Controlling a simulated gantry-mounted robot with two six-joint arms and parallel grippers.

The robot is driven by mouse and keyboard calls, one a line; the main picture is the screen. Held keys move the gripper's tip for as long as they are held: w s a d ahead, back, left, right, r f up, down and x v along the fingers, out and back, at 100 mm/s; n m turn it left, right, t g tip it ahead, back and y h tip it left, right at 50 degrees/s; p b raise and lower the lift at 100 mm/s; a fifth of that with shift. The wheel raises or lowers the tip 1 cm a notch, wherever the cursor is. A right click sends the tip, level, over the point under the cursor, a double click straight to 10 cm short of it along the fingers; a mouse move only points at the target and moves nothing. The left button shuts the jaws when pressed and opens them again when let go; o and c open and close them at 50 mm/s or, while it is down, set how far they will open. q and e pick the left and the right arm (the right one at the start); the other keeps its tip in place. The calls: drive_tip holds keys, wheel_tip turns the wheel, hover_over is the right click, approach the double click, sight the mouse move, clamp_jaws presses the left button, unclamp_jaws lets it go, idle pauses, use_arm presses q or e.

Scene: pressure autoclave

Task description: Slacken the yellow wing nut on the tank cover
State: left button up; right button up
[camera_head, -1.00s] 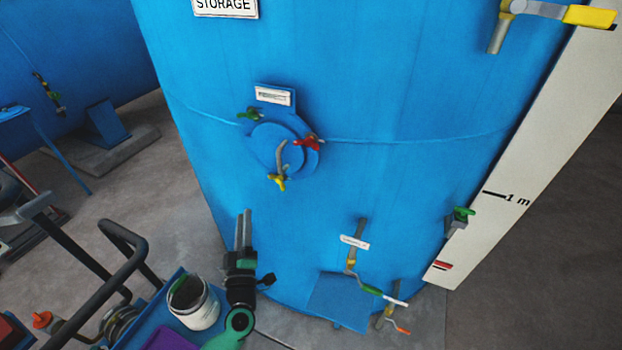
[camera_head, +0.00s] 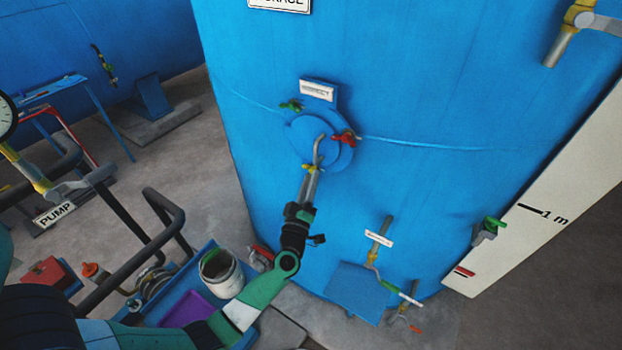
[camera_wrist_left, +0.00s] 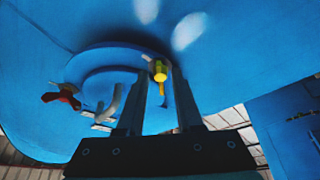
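The round blue tank cover (camera_head: 302,130) is on the side of the big blue tank, with a grey curved handle (camera_head: 319,148). The yellow wing nut (camera_head: 312,168) sits at its lower edge; a red wing nut (camera_head: 345,137) is at the right and a green wing nut (camera_head: 291,105) at the upper left. My left gripper (camera_head: 311,175) reaches up to the yellow nut. In the left wrist view, the yellow nut (camera_wrist_left: 160,72) shows between the open fingertips (camera_wrist_left: 162,78), with a gap on each side. Their depth relative to the nut is unclear. My right gripper is out of view.
The cover handle (camera_wrist_left: 112,104) is just left of my fingers in the left wrist view. A blue cart with a white bucket (camera_head: 222,275) is at lower left.

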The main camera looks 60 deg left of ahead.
use_arm(q)
drive_tip(key=shift+w+a+r, duration=0.1)
drive_tip(key=shift+w+a, duration=0.2)
drive_tip(key=shift+a, duration=0.05)
clamp_jaws()
drive_tip(key=n+g+p, duration=0.1)
drive_tip(key=n+p, duration=0.1)
drive_tip(key=p, duration=0.1)
drive_tip(key=shift+r+n, duration=0.15)
drive_tip(key=shift+n, duration=0.25)
unclamp_jaws()
drive_tip(key=shift+d, duration=0.1)
